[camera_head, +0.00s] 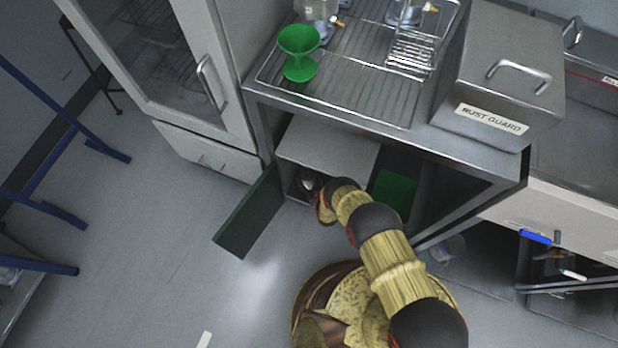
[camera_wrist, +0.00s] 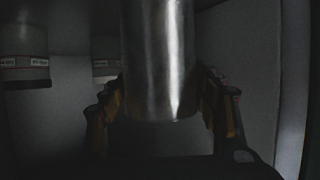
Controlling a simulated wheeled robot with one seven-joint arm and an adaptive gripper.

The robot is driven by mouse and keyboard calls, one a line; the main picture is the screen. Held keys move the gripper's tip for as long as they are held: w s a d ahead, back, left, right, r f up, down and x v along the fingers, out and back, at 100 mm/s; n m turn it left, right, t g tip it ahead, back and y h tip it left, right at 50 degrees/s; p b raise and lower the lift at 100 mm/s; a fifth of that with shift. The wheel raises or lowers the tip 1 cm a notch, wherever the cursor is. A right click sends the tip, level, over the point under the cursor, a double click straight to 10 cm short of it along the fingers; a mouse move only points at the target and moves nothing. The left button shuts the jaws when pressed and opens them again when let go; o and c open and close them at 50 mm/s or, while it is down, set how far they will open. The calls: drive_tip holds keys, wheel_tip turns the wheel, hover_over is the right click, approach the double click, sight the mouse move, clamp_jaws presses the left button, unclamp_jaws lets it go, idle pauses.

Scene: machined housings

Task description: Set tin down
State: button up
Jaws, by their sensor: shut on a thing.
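A shiny metal tin (camera_wrist: 158,60) fills the middle of the wrist view, upright, its top cut off by the picture's edge. My gripper (camera_wrist: 162,108) is shut on it, with a finger on each side. In the head view my arm reaches into a grey cabinet (camera_head: 328,150) under the bench, and my gripper (camera_head: 309,184) is at its opening, mostly hidden by my arm. The dark inside hides whether the tin's base touches a surface.
Two labelled containers (camera_wrist: 22,58) (camera_wrist: 106,62) stand at the left inside. A light wall (camera_wrist: 255,70) is close on the right. The green cabinet door (camera_head: 250,212) hangs open. A green bin (camera_head: 394,190) is beside the cabinet. A rack (camera_head: 345,85) with a green funnel (camera_head: 299,52) is above.

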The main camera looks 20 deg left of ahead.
drive_tip(key=shift+w+a+f, duration=0.1)
drive_tip(key=shift+f, duration=0.35)
drive_tip(key=shift+r, duration=0.1)
drive_tip(key=o, duration=1.8)
drive_tip(key=shift+c, duration=0.2)
drive_tip(key=p+v, duration=0.5)
drive_tip(key=v, duration=0.7)
